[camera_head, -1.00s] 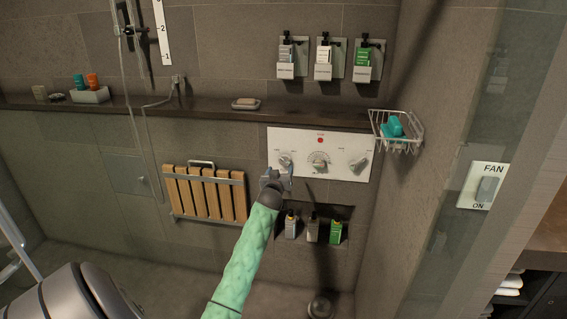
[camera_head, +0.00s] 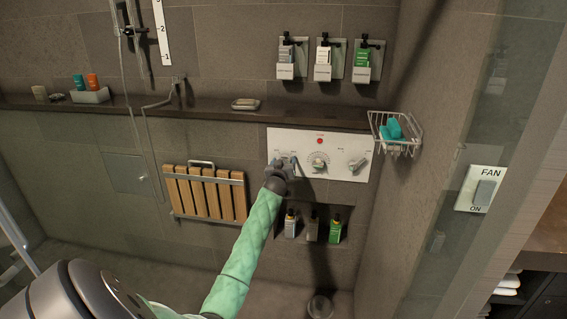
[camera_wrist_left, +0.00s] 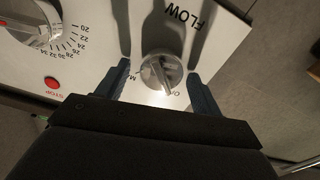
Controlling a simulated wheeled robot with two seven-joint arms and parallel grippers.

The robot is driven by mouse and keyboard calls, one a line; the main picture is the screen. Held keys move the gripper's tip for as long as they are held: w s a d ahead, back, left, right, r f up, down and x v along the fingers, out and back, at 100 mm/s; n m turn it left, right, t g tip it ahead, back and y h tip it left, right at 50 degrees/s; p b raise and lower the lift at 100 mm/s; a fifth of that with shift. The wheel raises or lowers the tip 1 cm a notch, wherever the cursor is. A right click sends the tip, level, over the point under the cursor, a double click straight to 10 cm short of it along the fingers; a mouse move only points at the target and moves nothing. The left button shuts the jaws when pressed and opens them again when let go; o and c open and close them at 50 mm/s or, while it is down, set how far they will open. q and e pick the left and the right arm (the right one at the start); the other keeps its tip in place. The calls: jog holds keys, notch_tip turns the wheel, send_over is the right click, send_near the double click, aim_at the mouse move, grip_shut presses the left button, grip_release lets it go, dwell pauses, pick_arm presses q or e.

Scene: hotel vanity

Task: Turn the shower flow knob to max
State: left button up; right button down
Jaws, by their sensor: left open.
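The white shower control panel (camera_head: 335,140) is on the tiled wall, with the flow knob at its left, partly hidden by my left gripper (camera_head: 283,161) in the head view. In the left wrist view the round silver flow knob (camera_wrist_left: 161,73) sits between the two open blue fingers of the left gripper (camera_wrist_left: 160,72), with a gap on each side. The word FLOW is printed beside the knob. Its raised ridge lies toward a mark starting with O; another mark starts with M. My right gripper is not in view.
The temperature dial (camera_head: 319,163) and another knob (camera_head: 358,163) are to the right on the panel, with a red stop button (camera_head: 320,140) above. A wire basket (camera_head: 398,143) is at right.

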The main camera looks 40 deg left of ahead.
pick_arm(q)
jog(key=shift+c, duration=0.3)
jog(key=c, duration=0.9)
